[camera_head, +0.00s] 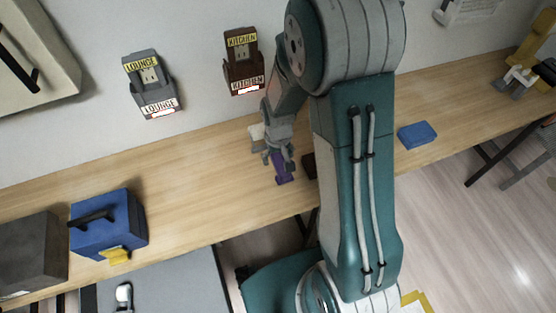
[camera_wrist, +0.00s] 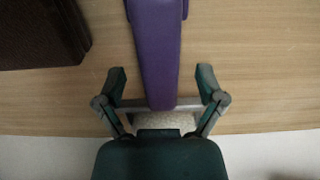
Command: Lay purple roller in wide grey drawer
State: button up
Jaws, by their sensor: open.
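The purple roller (camera_head: 283,174) lies on the wooden bench below my gripper (camera_head: 278,156). In the wrist view, the purple handle (camera_wrist: 157,50) runs between the two open fingers of my gripper (camera_wrist: 161,76), with gaps on both sides. A pale roller part (camera_wrist: 165,122) shows near the palm, partly hidden. My gripper is open and not closed on the handle. A wide grey surface (camera_head: 180,280) below the bench's front edge at lower left may be the grey drawer; I cannot tell whether it is open.
The wooden bench (camera_head: 200,160) runs along the wall. A dark brown block (camera_wrist: 40,35) lies beside the roller. A blue box (camera_head: 120,225) with a black handle and a dark grey box (camera_head: 35,255) stand at left. A blue block (camera_head: 417,134) lies right of my arm.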

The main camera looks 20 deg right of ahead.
jog(key=shift+f, duration=0.4)
jog(key=shift+f, duration=0.25)
dwell(0.4)
grip_shut()
